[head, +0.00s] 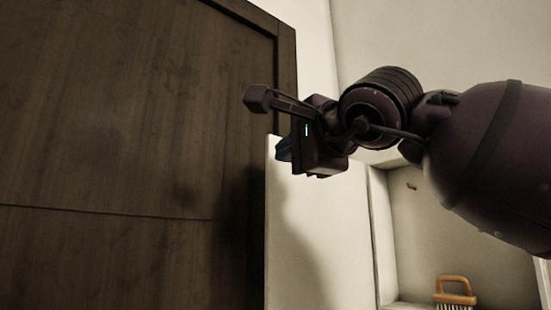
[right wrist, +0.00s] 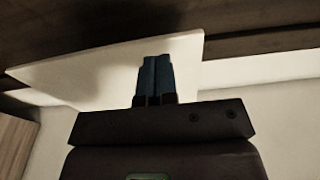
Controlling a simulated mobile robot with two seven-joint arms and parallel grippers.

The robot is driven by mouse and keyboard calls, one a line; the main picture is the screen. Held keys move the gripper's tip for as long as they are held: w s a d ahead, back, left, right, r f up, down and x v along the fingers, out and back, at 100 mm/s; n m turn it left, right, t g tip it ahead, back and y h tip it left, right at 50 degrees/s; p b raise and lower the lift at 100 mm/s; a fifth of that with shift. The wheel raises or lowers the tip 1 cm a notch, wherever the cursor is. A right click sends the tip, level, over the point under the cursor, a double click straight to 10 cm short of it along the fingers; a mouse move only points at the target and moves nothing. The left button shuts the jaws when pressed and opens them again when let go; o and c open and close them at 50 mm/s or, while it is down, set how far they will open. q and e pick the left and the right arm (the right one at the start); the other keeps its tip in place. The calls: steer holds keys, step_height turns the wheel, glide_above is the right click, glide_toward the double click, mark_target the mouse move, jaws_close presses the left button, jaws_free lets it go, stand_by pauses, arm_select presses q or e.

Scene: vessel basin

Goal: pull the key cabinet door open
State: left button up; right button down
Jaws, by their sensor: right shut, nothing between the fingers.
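The key cabinet (head: 425,235) is a pale recess at the lower right of the head view, with a small peg or hook on its back wall. A white panel (head: 325,235), which looks like its door, stands swung out to the left of the recess. The panel also shows in the right wrist view (right wrist: 95,75). My right gripper (head: 284,149) is at the panel's upper left corner, its blue fingers shut and empty. In the right wrist view the fingers (right wrist: 155,78) overlap the panel; I cannot tell whether they touch it. My left gripper is not in view.
A large dark wooden door or panel (head: 120,130) fills the left of the head view, close to the white panel's outer edge. An orange-handled brush (head: 455,290) sits low at the right. Pale wall (head: 450,40) lies behind my arm.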

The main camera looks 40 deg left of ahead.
steer(key=s+d+b, duration=0.1)
steer(key=s+d, duration=0.4)
steer(key=s, duration=0.2)
steer(key=shift+s+b, duration=0.4)
